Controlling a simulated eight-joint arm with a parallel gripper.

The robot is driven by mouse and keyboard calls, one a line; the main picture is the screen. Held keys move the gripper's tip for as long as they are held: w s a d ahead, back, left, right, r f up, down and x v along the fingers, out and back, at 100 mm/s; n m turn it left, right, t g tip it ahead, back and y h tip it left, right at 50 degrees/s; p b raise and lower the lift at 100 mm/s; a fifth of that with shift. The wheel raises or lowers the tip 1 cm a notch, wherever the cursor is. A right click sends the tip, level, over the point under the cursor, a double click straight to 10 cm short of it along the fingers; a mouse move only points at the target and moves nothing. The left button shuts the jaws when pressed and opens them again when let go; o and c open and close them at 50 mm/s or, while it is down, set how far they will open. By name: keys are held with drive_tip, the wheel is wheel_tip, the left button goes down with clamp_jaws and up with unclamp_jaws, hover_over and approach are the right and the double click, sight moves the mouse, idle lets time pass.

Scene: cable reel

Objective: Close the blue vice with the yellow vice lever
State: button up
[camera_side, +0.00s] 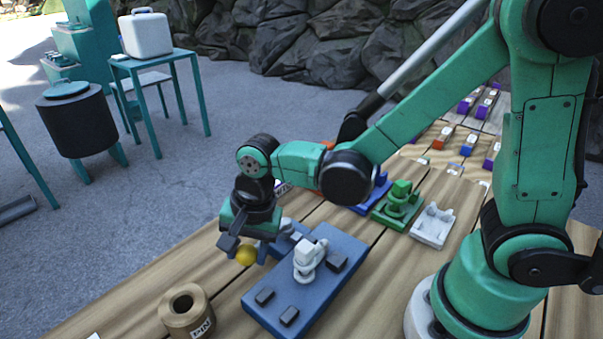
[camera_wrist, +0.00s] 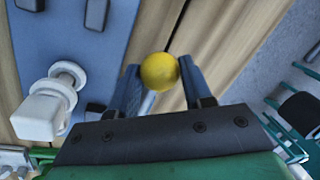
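The blue vice (camera_side: 345,256) lies on the wooden table, its long flat base running from lower left to upper right. It also shows at the left of the wrist view (camera_wrist: 60,40). The yellow ball end of the vice lever (camera_side: 246,255) is at the vice's far left end. My gripper (camera_side: 246,250) reaches down over it. In the wrist view the yellow ball (camera_wrist: 159,72) fills the gap between my two fingertips (camera_wrist: 160,75) and appears to touch both. A short piece of the lever shows below the ball. The vice's jaw area is partly hidden behind my gripper.
A white fitting (camera_side: 310,257) sits on the vice base, among dark blocks. A tan roll (camera_side: 187,312) stands at the front left. Green (camera_side: 397,205) and white (camera_side: 433,225) fixtures stand behind to the right. Table boards are bare between the roll and vice.

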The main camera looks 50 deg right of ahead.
clamp_jaws()
